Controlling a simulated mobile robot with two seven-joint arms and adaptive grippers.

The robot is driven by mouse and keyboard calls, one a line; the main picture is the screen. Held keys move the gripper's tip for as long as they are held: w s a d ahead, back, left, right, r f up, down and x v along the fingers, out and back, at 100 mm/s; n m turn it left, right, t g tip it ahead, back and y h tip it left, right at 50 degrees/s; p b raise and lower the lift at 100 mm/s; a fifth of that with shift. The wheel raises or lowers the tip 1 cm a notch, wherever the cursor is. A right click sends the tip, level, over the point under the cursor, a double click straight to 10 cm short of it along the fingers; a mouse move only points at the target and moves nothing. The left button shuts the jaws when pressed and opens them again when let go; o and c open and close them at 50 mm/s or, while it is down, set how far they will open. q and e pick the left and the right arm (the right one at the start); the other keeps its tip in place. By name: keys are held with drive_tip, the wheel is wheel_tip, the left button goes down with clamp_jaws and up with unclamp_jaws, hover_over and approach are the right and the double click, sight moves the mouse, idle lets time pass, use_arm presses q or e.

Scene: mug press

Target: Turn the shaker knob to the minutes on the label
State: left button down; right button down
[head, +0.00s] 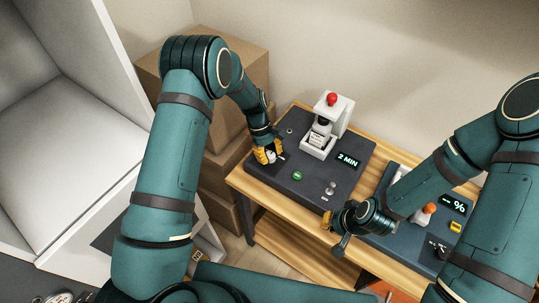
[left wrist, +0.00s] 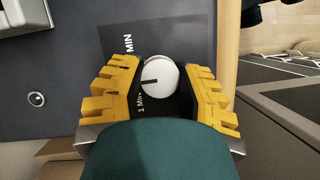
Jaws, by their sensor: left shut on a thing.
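The white shaker knob (left wrist: 160,73) sits between the yellow fingers of my left gripper (left wrist: 163,88) in the left wrist view. The fingers are shut on it from both sides. Its black line points left in that view; printed "1 MIN" and another "MIN" show beside it. In the head view, my left gripper (head: 268,153) is at the left part of the dark shaker panel (head: 303,183), largely covering the knob. The display (head: 347,160) reads "2 MIN". A small label (head: 317,139) in the white holder is too small to read. My right gripper (head: 346,222) is over the front right, its fingers unclear.
The white holder (head: 340,117) with a red ball on top stands at the back of the panel. A green button (head: 297,176) and a small metal switch (head: 330,188) are in front. A second unit with a "%" display (head: 454,203) is at right. Cardboard boxes (head: 235,60) stand left.

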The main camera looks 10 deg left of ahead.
use_arm(q)
drive_tip(key=shift+s+d+f, duration=0.1)
use_arm(e)
drive_tip(key=shift+f, duration=0.1)
idle(0.3)
use_arm(q)
drive_tip(key=c, duration=0.6)
unclamp_jaws()
drive_tip(key=shift+o, duration=0.2)
drive_tip(key=shift+w+a+r, duration=0.2)
drive_tip(key=shift+w+r, duration=0.05)
drive_tip(key=shift+r, duration=0.3)
drive_tip(key=v, duration=1.1)
drive_tip(key=shift+d+f, duration=0.1)
